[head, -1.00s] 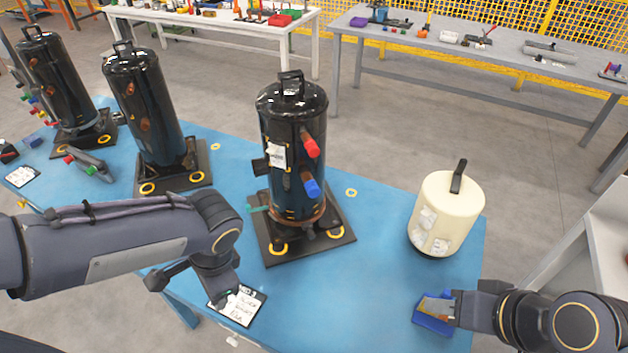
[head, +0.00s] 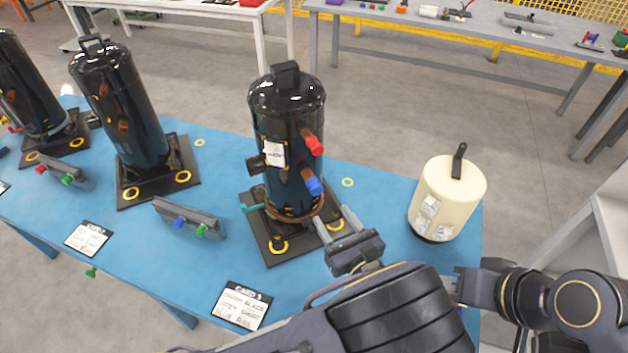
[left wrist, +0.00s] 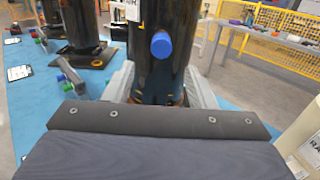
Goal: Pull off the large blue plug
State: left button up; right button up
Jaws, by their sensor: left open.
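The large blue plug (head: 314,186) sits on a side port of the nearest black compressor (head: 273,110), below a red plug (head: 313,146). My left gripper (head: 343,222) is open and empty, low in front of the compressor, below and right of the blue plug and apart from it. In the left wrist view the blue plug (left wrist: 161,45) faces me, above and between the two spread grey fingers (left wrist: 162,88). My right arm comes in at the lower right; its fingertips are largely hidden behind my left arm.
A cream canister (head: 446,200) stands to the right on the blue table (head: 370,190). Two more black compressors (head: 118,105) stand to the left. A bracket with small blue and green plugs (head: 190,218) and a card (head: 240,306) lie left of my left arm.

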aim_at(318, 192)
pick_arm(q)
jog(key=shift+w, duration=0.1)
dwell(0.3)
jog(key=shift+b+x, duration=0.4)
jog(key=shift+x, duration=3.95)
grip_shut()
jog(key=shift+d, duration=0.1)
jog(key=shift+d, duration=0.1)
jog(key=shift+v, duration=2.9)
